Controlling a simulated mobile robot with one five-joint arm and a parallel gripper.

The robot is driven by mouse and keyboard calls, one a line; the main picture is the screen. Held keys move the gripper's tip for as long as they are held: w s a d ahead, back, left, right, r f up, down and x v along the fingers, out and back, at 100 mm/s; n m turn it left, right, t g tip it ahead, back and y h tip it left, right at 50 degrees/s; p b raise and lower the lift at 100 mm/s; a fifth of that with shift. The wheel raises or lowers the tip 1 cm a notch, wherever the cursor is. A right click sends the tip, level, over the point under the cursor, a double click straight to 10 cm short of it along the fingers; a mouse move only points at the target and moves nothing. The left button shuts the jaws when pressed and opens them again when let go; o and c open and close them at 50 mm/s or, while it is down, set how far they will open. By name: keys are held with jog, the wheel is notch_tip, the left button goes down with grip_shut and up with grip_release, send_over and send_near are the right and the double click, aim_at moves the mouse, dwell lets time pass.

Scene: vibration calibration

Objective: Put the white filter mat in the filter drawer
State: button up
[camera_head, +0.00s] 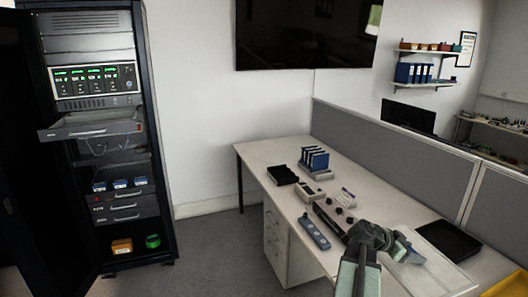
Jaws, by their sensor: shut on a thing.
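My gripper (399,249) is at the lower right, above the white desk. It is shut on a pale flat piece that looks like the white filter mat (413,257); the arm and jaws hide part of it, and its edges are hard to tell from the desk. The black rack cabinet (160,190) stands at the left, far from my gripper. A grey drawer (92,127) is pulled out of it at mid height and looks like the filter drawer. Its inside shows little detail.
The desk (262,172) holds a black tray (283,175), blue binders (314,158), a power strip (314,232), a dark instrument (333,218) and another black tray (449,241). A yellow bin (508,286) is at the lower right. Floor (215,250) is clear between rack and desk.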

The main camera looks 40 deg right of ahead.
notch_tip(320, 180, up, 4)
jog(key=shift+f+p, duration=0.1)
jog(key=shift+p, duration=0.75)
jog(key=shift+f, duration=0.2)
jog(key=shift+w, duration=0.1)
